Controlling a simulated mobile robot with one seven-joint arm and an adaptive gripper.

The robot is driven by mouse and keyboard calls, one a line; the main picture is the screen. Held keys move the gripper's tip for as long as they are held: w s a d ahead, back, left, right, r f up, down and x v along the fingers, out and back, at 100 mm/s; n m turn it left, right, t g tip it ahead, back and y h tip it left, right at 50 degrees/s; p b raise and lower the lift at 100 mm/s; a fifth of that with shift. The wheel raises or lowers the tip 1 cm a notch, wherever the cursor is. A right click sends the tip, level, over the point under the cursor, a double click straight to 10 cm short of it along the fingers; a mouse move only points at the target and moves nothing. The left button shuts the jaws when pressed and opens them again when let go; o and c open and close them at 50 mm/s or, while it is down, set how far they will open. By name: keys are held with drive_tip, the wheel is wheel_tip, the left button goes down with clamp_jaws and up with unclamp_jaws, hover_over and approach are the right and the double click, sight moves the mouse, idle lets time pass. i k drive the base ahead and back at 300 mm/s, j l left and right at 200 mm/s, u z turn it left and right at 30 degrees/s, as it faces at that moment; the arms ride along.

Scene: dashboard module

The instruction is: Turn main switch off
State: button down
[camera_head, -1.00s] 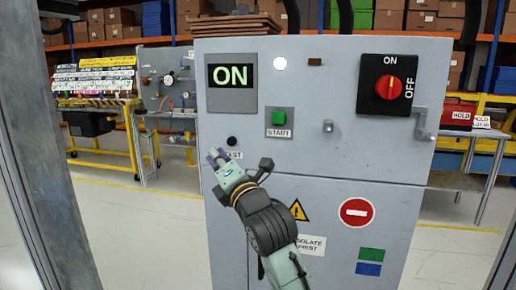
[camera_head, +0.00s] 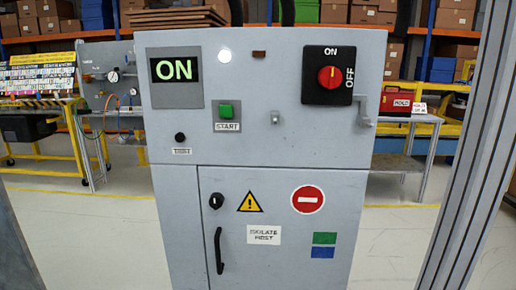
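The main switch is a red rotary knob (camera_head: 330,77) on a black square plate (camera_head: 314,92) at the upper right of the grey cabinet (camera_head: 290,140). The plate reads ON at the top and OFF along its right side. A small yellow mark on the knob is visible, and it appears to point up towards ON. The display (camera_head: 176,69) at the upper left of the cabinet reads ON in green. My gripper and arm are not in view now, so whether it is open or shut is hidden.
A green START button (camera_head: 226,110), a black knob (camera_head: 180,137) and a small metal fitting (camera_head: 275,118) sit on the panel. A grey handle (camera_head: 365,114) sticks out at the right edge. The lower door has a black handle (camera_head: 219,250). A metal post (camera_head: 462,150) stands at right.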

sight(329, 77)
drive_tip(key=i+l+z, duration=0.1)
drive_tip(key=z, duration=0.25)
drive_tip(key=i+l+z, duration=0.1)
drive_tip(key=l+z, duration=0.15)
drive_tip(key=z, duration=0.15)
drive_tip(key=i+l+z, duration=0.1)
drive_tip(key=z, duration=0.25)
